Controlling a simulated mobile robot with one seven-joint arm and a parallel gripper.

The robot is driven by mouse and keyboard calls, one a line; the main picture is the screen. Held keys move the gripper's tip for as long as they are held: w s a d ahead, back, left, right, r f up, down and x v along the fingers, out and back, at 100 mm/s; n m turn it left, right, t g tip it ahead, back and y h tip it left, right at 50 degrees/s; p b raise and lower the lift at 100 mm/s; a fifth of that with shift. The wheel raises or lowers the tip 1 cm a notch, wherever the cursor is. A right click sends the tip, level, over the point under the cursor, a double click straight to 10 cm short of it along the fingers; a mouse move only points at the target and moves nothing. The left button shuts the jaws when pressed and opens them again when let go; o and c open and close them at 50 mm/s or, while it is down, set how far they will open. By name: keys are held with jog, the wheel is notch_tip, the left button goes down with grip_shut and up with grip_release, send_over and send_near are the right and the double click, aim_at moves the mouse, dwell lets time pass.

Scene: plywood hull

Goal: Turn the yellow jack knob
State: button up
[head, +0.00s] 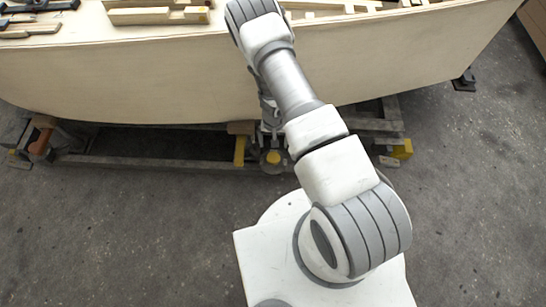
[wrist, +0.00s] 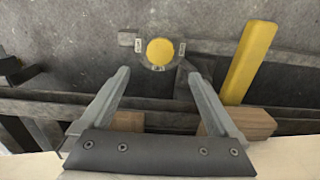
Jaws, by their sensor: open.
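The yellow jack knob (wrist: 160,51) is a round yellow disc on a grey mount with small white labels around it. In the wrist view it lies ahead of my gripper (wrist: 159,80), roughly centred between the fingers and beyond their tips. The two grey fingers are spread wide with nothing between them. I see no contact with the knob. In the head view a yellow round part (head: 272,157) shows low under the hull beside my arm. It looks like the same knob.
A yellow bar (wrist: 248,62) stands close to the right of the knob. Wooden blocks (wrist: 249,122) and dark cradle beams (head: 150,162) lie under the plywood hull (head: 120,75). Clamps and wood strips lie on top of the hull. The concrete floor (head: 120,240) in front is clear.

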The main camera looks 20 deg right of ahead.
aim_at(273, 157)
notch_tip(273, 157, down, 11)
jog(key=b, duration=0.3)
jog(key=shift+b, duration=0.3)
jog(key=shift+r, duration=0.1)
jog(key=c, duration=1.4)
